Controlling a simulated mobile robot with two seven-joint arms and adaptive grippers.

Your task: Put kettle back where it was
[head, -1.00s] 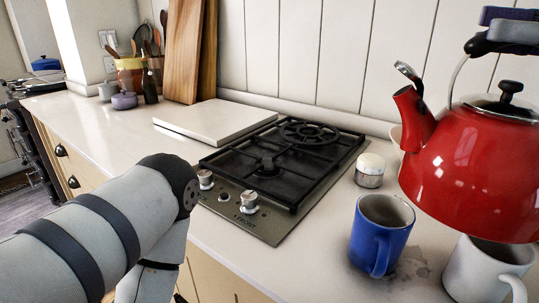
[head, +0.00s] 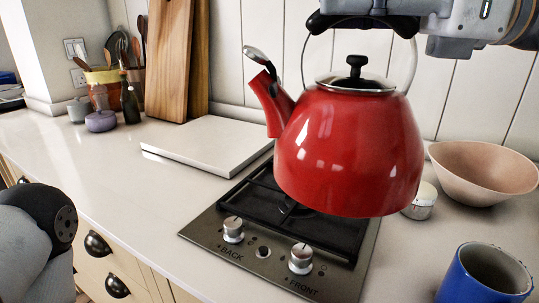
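The red kettle (head: 350,150) has a black lid knob, a raised spout cap and a wire handle. It hangs upright from my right gripper (head: 362,20), which is shut on the handle at the top of the head view. The kettle appears in front of and above the black-grated gas hob (head: 262,212), hiding much of its right and back part. The gap between kettle and grate cannot be judged exactly. My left arm shows at the left edge, but its gripper is out of view.
A blue mug (head: 486,275) stands at the lower right. A pink bowl (head: 484,168) and a small lidded jar (head: 421,203) are right of the kettle. A white board (head: 208,144) lies behind the hob.

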